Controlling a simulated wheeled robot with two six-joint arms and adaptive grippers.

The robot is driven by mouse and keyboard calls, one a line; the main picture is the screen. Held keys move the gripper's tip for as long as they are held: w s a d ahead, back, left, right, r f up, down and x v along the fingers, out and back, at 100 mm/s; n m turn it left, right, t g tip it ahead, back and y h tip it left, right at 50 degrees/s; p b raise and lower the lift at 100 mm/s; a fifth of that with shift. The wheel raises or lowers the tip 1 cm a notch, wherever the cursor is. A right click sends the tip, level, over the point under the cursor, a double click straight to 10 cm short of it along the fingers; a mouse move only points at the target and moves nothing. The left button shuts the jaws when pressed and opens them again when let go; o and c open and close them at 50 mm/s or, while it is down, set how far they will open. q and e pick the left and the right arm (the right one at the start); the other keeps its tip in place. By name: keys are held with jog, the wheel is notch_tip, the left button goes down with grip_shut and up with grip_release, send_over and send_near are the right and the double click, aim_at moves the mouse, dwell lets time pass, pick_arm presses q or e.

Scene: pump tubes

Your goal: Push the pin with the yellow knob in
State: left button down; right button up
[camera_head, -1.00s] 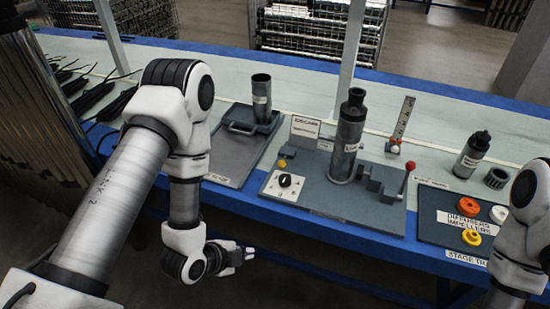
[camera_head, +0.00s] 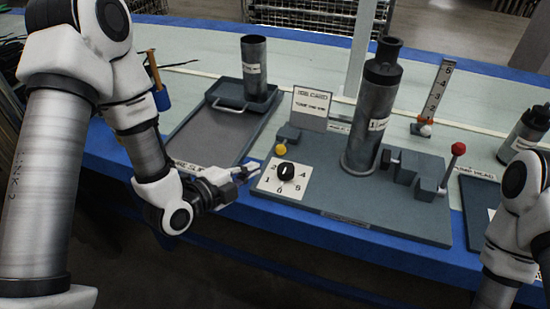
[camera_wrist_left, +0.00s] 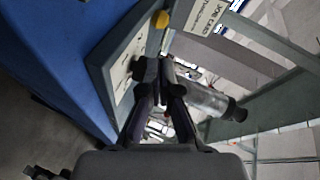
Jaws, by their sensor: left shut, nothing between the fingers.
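The yellow knob (camera_head: 280,149) sits at the left side of the grey fixture board (camera_head: 360,222), in front of a small grey block (camera_head: 289,133). The pin behind the knob is hard to make out. In the left wrist view the yellow knob (camera_wrist_left: 161,19) shows near the top, beyond my fingers. My left gripper (camera_head: 254,170) is shut and empty at the board's left edge, to the left of the knob and a little nearer to me, apart from it. Its closed fingers (camera_wrist_left: 166,66) also show in the left wrist view. My right gripper is out of view; only part of that arm shows.
A black dial (camera_head: 286,172) on a numbered white plate stands close to my left gripper. A tall grey cylinder (camera_head: 370,125) and a red-knobbed lever (camera_head: 457,150) stand farther right on the board. A tray (camera_head: 190,140) with a metal cup (camera_head: 254,62) lies to the left.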

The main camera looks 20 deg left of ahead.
aim_at(279, 158)
pick_arm(q)
jog(key=shift+w+d+f+b, duration=0.25)
jog(key=shift+w+f+b, duration=0.3)
jog(key=shift+b, duration=1.35)
jog(key=shift+w+d+f+b, duration=0.3)
jog(key=shift+w+b, duration=0.3)
jog(key=shift+b, duration=1.25)
jog(key=x, duration=0.6)
jog(key=shift+w+r, duration=0.15)
jog(key=shift+r, duration=0.25)
jog(key=shift+w+d+f, duration=0.1)
jog(key=shift+w+d, duration=0.1)
jog(key=shift+w, duration=0.25)
jog(key=shift+w, duration=1.05)
